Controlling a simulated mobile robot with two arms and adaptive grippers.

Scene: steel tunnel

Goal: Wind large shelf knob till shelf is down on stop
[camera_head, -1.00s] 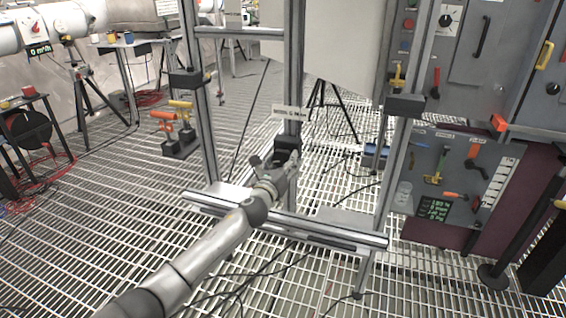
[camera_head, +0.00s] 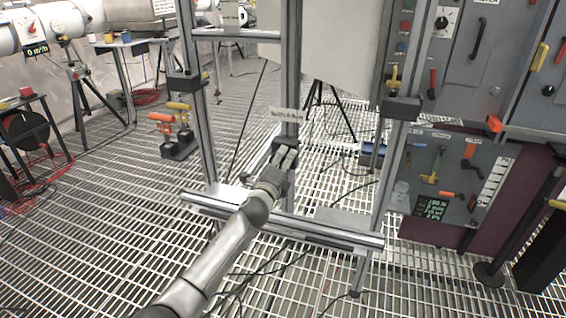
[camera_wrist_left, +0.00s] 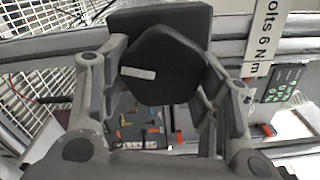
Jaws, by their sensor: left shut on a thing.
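The large dark knob (camera_wrist_left: 165,65) fills the upper middle of the left wrist view, with a small white mark on its face. My left gripper (camera_wrist_left: 160,85) has a finger on each side of it and is shut on it. In the head view my left gripper (camera_head: 284,158) is at the dark block on the middle upright of the metal frame (camera_head: 290,70); the knob is mostly hidden there by the gripper. A low crossbar (camera_head: 290,226) with flat plates runs below. I cannot tell which part is the shelf or its stop. My right gripper is not in view.
A tool panel (camera_head: 455,180) stands at the right. Cables lie on the grated floor.

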